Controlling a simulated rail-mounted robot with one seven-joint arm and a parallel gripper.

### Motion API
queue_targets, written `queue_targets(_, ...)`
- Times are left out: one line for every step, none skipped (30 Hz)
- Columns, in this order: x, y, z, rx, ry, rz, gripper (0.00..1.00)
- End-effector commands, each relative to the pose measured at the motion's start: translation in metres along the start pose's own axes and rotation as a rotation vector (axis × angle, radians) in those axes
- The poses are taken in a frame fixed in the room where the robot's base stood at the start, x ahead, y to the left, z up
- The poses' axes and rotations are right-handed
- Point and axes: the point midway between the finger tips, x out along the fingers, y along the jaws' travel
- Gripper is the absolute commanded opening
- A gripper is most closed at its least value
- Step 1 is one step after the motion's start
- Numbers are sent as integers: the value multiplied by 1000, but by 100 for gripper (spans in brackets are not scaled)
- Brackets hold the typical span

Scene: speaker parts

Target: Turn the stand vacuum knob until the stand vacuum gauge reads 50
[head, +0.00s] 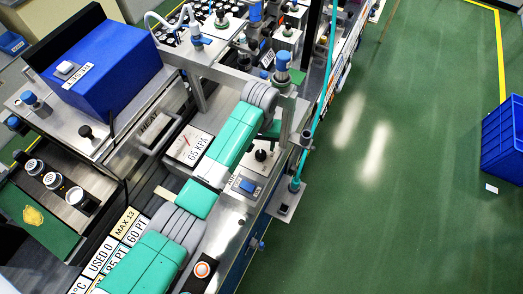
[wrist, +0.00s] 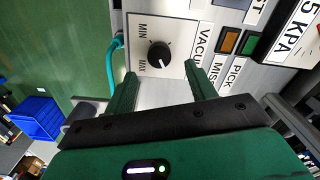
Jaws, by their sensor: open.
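The stand vacuum knob (wrist: 159,54) is black with a white pointer line, on a pale plate marked MIN and MAX, in the wrist view. The pointer is aimed towards the lower part of the plate, on the MAX side. My gripper (wrist: 160,72) is open, its green fingers on either side just short of the knob, apart from it as far as I can tell. The gauge (head: 188,146) in the head view has a red needle and reads 65 KPA. In the wrist view only the end of its readout (wrist: 300,28) shows.
An orange button (wrist: 229,41) and a green button (wrist: 250,43) sit right of the knob. A teal tube (wrist: 115,52) runs along the plate's left side. The green floor (head: 400,190) to the right is mostly clear, with a blue crate (head: 503,140) at its edge.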

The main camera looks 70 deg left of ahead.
Motion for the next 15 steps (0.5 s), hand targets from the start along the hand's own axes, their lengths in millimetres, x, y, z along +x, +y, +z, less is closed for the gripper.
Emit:
queue_targets(11, 0, 0, -1, -2, -1, 56)
queue_targets(17, 0, 1, 0, -3, -1, 56)
queue_targets(25, 0, 0, 0, -2, -1, 56)
queue_targets(30, 0, 0, -1, -2, 0, 56)
queue_targets(35, 0, 0, 0, -1, 0, 56)
queue_targets(41, 0, 0, 1, 0, -1, 56)
queue_targets(44, 0, 0, 1, 0, -1, 56)
queue_targets(48, 0, 0, 1, 0, -1, 56)
queue_targets(51, 0, 0, 0, 1, 0, 56)
queue_targets(53, 0, 0, 0, 2, 0, 56)
queue_targets(54, 0, 0, 0, 2, 1, 56)
queue_targets(55, 0, 0, 1, 2, 1, 56)
queue_targets(55, 0, 0, 1, 2, 1, 56)
queue_targets(55, 1, 0, 1, 2, 1, 56)
queue_targets(55, 1, 0, 1, 2, 1, 56)
